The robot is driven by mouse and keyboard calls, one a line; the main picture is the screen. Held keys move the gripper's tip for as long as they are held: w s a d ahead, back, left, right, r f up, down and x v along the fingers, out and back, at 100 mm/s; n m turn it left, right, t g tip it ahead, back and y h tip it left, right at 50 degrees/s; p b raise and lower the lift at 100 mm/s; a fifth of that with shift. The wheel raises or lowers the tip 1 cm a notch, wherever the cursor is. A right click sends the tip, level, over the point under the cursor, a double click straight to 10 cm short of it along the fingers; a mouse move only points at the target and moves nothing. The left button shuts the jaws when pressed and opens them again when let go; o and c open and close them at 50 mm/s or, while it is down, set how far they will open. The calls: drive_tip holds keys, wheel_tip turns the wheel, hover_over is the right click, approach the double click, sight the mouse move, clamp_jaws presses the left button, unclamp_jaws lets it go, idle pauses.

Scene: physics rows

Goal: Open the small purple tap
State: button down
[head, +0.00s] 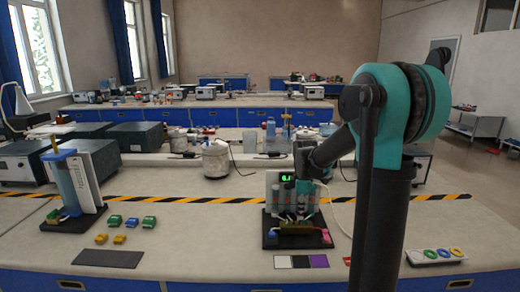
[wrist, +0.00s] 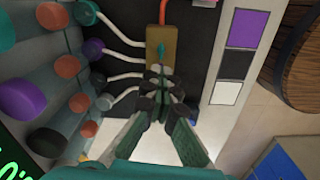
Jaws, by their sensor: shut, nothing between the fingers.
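The small purple tap (wrist: 92,49) is in the wrist view, on the left side, in a row of small coloured knobs with white hoses running right from them. A larger purple round cap (wrist: 22,98) lies further left. My gripper (wrist: 160,86) is shut and empty. Its fingertips are to the right of and below the purple tap in the picture, apart from it, over the hoses and by a brown block (wrist: 162,48). In the head view the bottle rig (head: 290,230) stands on a black base; its taps are too small to tell apart there.
A dark round wooden thing (wrist: 300,60) is at the wrist view's right edge. Small coloured blocks (head: 120,222) and a blue-topped stand (head: 70,190) are left on the bench.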

drive_tip(key=n, duration=0.4)
drive_tip(key=shift+n, duration=0.4)
drive_tip(key=c, duration=2.3)
unclamp_jaws()
drive_tip(key=shift+o, duration=1.2)
drive_tip(key=shift+r, duration=0.1)
wheel_tip(320, 180, up, 7)
